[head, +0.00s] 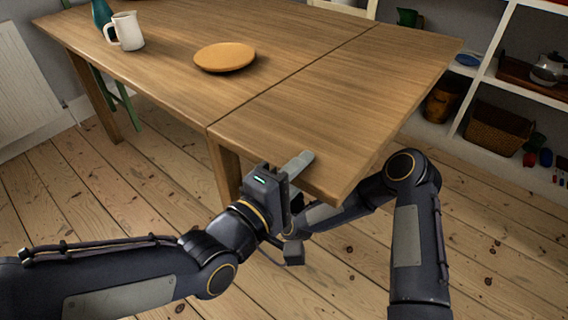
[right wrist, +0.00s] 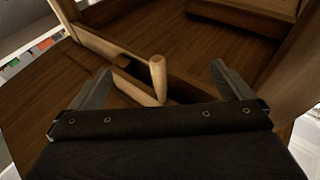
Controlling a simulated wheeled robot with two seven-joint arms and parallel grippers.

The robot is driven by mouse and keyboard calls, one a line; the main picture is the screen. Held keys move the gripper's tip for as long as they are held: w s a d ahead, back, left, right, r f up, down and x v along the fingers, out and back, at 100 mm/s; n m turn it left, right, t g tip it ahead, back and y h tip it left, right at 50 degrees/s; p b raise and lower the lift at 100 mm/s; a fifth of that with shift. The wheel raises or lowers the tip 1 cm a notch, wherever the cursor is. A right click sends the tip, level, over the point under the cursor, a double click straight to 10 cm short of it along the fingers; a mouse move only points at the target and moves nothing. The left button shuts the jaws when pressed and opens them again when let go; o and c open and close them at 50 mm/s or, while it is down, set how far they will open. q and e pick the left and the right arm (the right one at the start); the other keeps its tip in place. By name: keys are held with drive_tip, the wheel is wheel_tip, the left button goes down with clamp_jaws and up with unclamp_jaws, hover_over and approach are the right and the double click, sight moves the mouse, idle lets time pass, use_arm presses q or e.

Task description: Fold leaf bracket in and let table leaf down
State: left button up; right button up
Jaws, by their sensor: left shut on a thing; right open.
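The table leaf (head: 345,100) is up, level with the wooden table top (head: 165,45), with the seam between them. My left gripper (head: 298,165) is shut on the leaf's near edge, one finger lying on top. In the right wrist view the leaf bracket (right wrist: 134,87) is a wooden arm under the table, with an upright round peg (right wrist: 158,78) at its end. My right gripper (right wrist: 160,72) is open, its fingers on either side of the peg and apart from it. In the head view my right arm reaches in below the leaf; its gripper is hidden there.
An orange plate (head: 225,57), a white mug (head: 127,31) and a teal vase (head: 102,14) stand on the fixed top. White shelves (head: 484,78) with baskets stand at the right. A table leg (head: 226,172) is close to my left gripper. The floor is clear.

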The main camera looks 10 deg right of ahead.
use_arm(q)
drive_tip(key=shift+w+a+r, duration=0.1)
drive_tip(key=shift+w+r, duration=0.05)
drive_tip(key=shift+r, duration=0.2)
use_arm(e)
drive_tip(key=v, duration=1.2)
use_arm(q)
drive_tip(key=o, duration=1.4)
drive_tip(key=shift+c, duration=0.2)
drive_tip(key=o, duration=0.5)
drive_tip(key=shift+f, duration=0.1)
drive_tip(key=shift+o, duration=0.3)
use_arm(e)
drive_tip(key=shift+w+r, duration=0.1)
use_arm(q)
drive_tip(key=shift+f, duration=0.15)
